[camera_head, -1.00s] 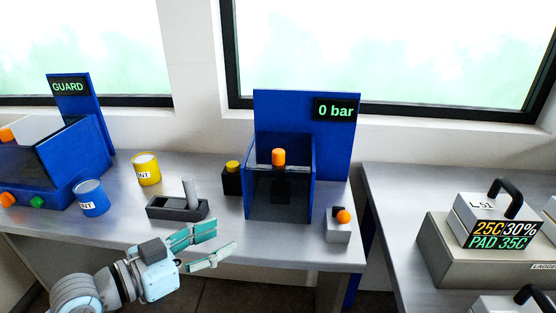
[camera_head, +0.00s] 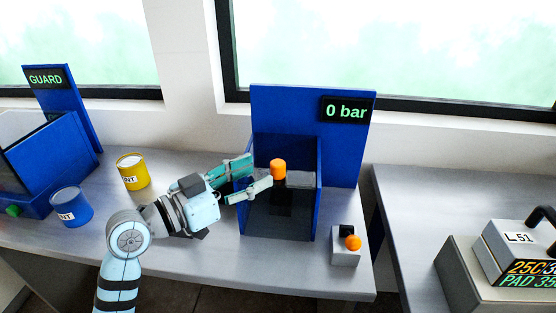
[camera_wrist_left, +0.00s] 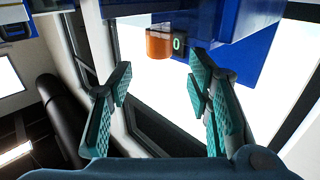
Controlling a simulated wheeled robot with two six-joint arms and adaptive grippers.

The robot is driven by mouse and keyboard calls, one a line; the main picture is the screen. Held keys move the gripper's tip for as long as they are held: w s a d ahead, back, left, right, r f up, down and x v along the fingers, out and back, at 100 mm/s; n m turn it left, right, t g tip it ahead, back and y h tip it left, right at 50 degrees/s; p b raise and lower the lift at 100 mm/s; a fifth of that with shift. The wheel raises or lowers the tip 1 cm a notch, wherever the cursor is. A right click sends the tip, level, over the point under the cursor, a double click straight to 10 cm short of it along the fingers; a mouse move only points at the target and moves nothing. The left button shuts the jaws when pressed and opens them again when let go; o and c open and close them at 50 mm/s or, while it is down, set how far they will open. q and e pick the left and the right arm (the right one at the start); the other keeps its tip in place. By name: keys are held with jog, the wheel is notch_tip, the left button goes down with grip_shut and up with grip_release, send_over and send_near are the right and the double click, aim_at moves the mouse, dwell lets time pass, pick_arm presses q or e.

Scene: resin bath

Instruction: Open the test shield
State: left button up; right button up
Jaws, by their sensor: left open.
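The test shield is the dark see-through front (camera_head: 262,222) of a blue box under a "0 bar" display (camera_head: 346,110). It appears closed. An orange knob (camera_head: 278,168) stands at its top edge and also shows in the left wrist view (camera_wrist_left: 159,43). My left gripper (camera_head: 262,174) is open and empty, just left of the knob. In the left wrist view, the knob appears beyond and between my spread green fingertips (camera_wrist_left: 160,68); no contact is clear. My right gripper is not in view.
A grey block (camera_head: 299,180) shows right of the knob. A small box with an orange button (camera_head: 353,242) stands at the bench's front right. Yellow (camera_head: 133,172) and blue (camera_head: 72,207) cans stand left. My left arm hides the black tray and yellow-button box.

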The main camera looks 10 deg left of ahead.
aim_at(272, 166)
pick_arm(q)
jog(key=x, duration=0.7)
jog(key=shift+s, duration=0.1)
grip_shut()
